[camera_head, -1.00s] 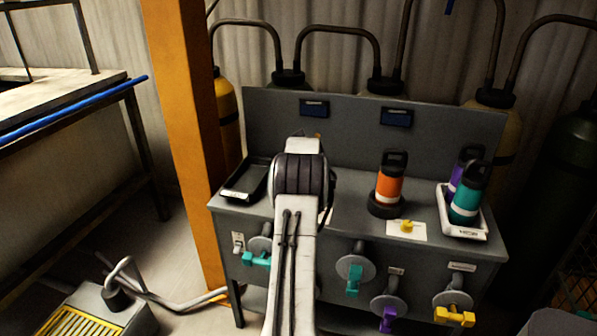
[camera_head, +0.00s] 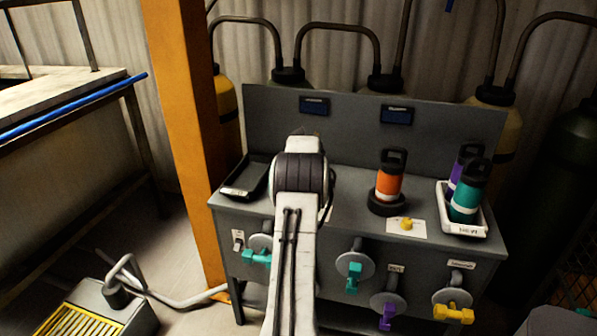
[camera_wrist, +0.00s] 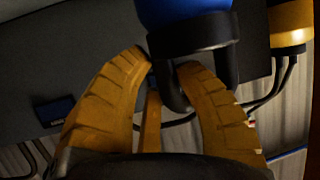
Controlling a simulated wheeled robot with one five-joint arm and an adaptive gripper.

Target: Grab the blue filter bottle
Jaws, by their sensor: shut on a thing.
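The blue filter bottle (camera_wrist: 185,12) is at the top of the wrist view, with only part of its blue body and its black cap (camera_wrist: 195,35) showing. The cap's black loop handle (camera_wrist: 173,88) sits between the yellow fingers of my gripper (camera_wrist: 166,66). My gripper is shut on the bottle at this handle. In the head view my own arm hides both the gripper and the blue bottle.
An orange bottle (camera_head: 389,184) stands on a black round base on the grey bench (camera_head: 345,212). Purple (camera_head: 455,172) and teal (camera_head: 466,200) bottles stand in a white tray (camera_head: 474,228) at right. A black tray (camera_head: 246,181) lies left. Coloured valves line the front.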

